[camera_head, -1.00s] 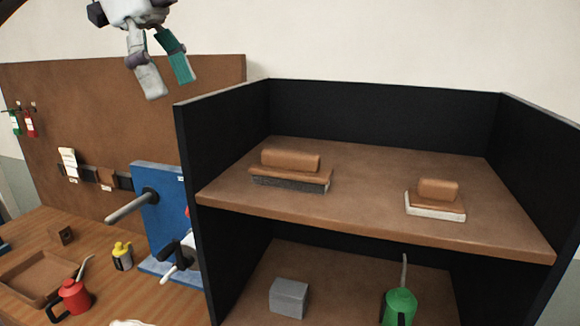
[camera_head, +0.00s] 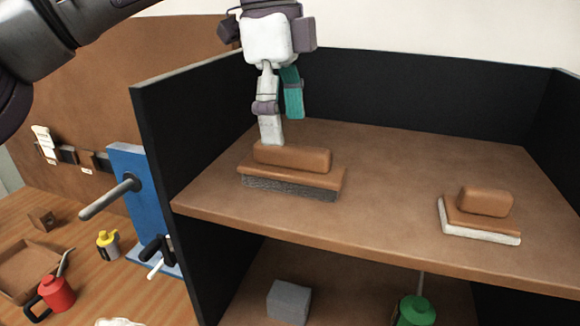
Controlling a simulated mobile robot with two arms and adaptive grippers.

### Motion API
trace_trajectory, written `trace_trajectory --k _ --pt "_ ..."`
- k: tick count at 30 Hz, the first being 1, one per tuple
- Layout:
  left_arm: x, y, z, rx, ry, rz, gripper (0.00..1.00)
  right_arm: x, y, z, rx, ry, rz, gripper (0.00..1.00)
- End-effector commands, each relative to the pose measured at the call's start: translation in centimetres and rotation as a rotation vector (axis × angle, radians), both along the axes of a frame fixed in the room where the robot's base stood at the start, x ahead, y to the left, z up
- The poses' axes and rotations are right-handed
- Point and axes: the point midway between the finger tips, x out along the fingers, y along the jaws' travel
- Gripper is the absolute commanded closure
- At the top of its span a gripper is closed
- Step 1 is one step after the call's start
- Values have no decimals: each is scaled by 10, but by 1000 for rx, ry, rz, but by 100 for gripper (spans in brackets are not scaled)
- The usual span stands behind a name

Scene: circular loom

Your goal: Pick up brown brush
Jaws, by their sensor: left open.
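Two brown brushes are on the upper shelf (camera_head: 390,215). The larger brown brush (camera_head: 292,168), with dark grey bristles, lies at the left of the shelf. The smaller brown brush (camera_head: 484,207), with white bristles, lies at the right. My left gripper (camera_head: 282,130) is open and points down, just above and behind the larger brush. Its pale finger ends by the back edge of that brush's handle; I cannot tell whether they touch. Its teal finger is farther right and higher. My right gripper is not in view.
Black panels (camera_head: 420,95) wall the shelf's left, back and right. Below are a grey block (camera_head: 289,300) and a green can (camera_head: 415,311). A blue board with a rod (camera_head: 127,190), a yellow-topped can (camera_head: 108,243) and a red can (camera_head: 56,293) stand on the left table.

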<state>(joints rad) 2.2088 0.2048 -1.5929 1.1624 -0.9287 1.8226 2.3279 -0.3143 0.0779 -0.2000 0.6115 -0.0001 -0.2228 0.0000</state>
Motion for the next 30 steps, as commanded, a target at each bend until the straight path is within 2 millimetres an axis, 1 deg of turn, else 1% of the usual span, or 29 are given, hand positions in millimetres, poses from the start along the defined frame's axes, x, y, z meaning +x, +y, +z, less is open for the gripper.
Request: trace_trajectory --k 1,4,7,10,13,15,19,23,26,27,29,30 --pt "0 0 -6 2 2 0 19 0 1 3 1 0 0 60" --pt "-1 -1 -14 -1 0 0 19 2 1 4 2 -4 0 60" --pt "-1 -2 -18 -1 1 0 19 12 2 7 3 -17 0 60" --pt "-3 -4 -26 2 2 -1 19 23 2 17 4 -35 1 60" --pt "-6 -7 -38 1 4 -1 19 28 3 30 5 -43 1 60" --pt "-6 -8 -50 1 4 0 19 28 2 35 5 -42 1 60" --pt "-6 -10 -64 -2 2 0 19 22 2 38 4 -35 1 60" --pt "-6 -10 -68 -1 0 1 19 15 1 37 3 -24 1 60" --pt "-6 -10 -68 -1 0 1 19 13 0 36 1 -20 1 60" --pt "-6 -10 -68 -1 -1 1 20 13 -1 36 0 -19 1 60" --pt "-6 -10 -67 -1 -1 1 30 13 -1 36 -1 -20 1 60" --pt "-6 -10 -67 -1 -1 1 37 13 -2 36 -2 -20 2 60"
